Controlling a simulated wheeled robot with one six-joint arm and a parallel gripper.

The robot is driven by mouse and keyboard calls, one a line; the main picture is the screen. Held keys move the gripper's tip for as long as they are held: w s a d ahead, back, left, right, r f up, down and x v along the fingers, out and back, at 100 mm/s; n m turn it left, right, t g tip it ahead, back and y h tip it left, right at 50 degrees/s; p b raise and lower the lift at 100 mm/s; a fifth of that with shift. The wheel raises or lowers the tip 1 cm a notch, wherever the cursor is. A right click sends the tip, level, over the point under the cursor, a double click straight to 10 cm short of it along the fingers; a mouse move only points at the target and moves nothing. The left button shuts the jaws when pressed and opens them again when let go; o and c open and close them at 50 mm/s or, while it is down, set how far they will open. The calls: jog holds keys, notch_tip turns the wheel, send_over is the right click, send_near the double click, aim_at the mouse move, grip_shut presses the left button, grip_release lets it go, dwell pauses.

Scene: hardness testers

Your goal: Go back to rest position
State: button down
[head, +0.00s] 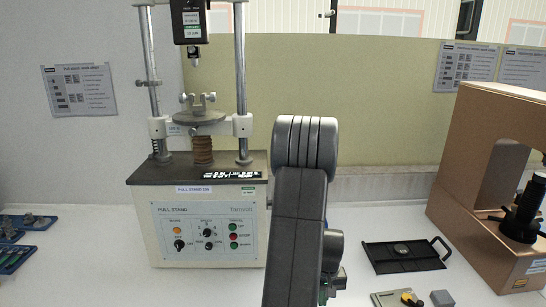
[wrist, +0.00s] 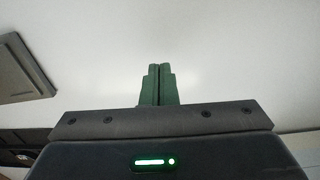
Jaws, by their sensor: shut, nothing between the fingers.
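My gripper (wrist: 159,70) shows in the wrist view with its two green fingers pressed together and nothing between them. A plain pale surface lies beyond the fingertips.
A pull stand (head: 208,230) with knobs and buttons stands left of my arm. A black tray (head: 404,256) lies on the white table to the right, before a tan tester housing (head: 485,150). Blue trays (head: 22,240) sit at the far left. Small parts (head: 400,299) lie at the front.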

jog(key=s, duration=0.4)
jog(key=shift+s+f, duration=0.1)
jog(key=shift+s, duration=0.7)
jog(key=shift+s, duration=0.1)
